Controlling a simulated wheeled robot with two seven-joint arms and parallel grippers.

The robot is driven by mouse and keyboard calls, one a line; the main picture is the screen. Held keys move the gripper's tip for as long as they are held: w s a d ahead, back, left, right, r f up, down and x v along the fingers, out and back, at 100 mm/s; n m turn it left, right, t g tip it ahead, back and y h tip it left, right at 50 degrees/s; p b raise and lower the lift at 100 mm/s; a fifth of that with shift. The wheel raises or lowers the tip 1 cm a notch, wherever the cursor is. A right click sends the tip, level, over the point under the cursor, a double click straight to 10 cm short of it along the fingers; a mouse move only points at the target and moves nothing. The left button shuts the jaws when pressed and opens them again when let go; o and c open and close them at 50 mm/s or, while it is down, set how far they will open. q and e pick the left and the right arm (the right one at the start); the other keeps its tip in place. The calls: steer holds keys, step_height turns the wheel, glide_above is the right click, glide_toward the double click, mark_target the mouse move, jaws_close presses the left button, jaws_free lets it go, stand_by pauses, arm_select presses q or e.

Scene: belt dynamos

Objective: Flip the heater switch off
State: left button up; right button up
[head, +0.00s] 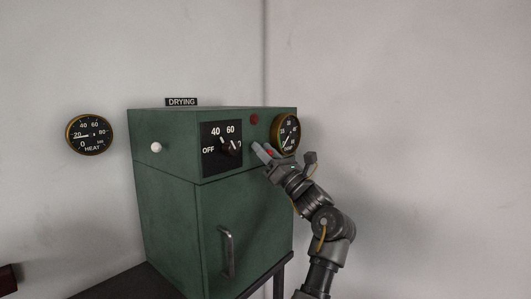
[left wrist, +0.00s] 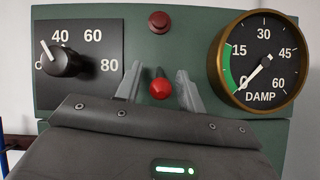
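The heater switch appears to be the short lever with a red ball tip (left wrist: 160,88) on the front of the green cabinet (head: 160,215). In the left wrist view the ball sits between the two fingers of my left gripper (left wrist: 158,85), with a gap on each side. My right gripper is in neither view.
A black knob (left wrist: 66,58) on the dial plate (head: 209,165) is left of the gripper. A dark red lamp (left wrist: 159,22) is above the lever. The DAMP gauge (left wrist: 260,62) is close on the right. A HEAT gauge (head: 90,134) hangs on the wall.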

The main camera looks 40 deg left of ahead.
arm_select(q)
steer(key=b+v, duration=0.4)
steer(key=v, duration=0.6)
steer(key=shift+d+f+b, duration=0.25)
steer(key=shift+d+b, duration=0.05)
